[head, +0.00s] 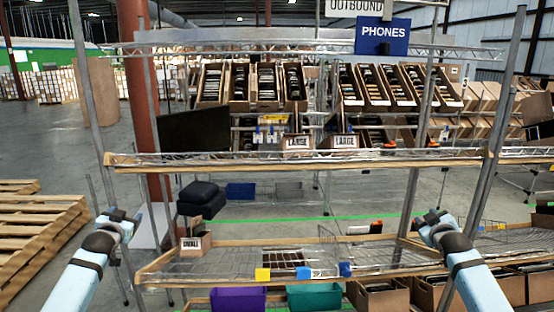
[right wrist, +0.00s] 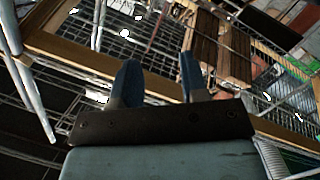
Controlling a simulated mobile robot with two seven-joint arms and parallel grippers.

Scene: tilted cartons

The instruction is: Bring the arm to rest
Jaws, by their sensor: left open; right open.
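My left arm comes in from the lower left in the head view, and its open, empty gripper (head: 120,218) is in front of the left end of the rack. My right arm comes in from the lower right, and its gripper (head: 433,219) is near the rack's right post. In the right wrist view the right gripper (right wrist: 158,82) shows two blue-grey fingers apart with nothing between them. Behind them are wire mesh and wooden shelf edging.
A wire rack stands ahead, with an upper shelf edge (head: 300,158) and a lower wire shelf (head: 220,264). A purple bin (head: 238,299) and a teal bin (head: 314,296) sit below. Tilted cartons (head: 266,84) line the back. Wooden pallets (head: 35,235) lie at left; grey floor is open behind them.

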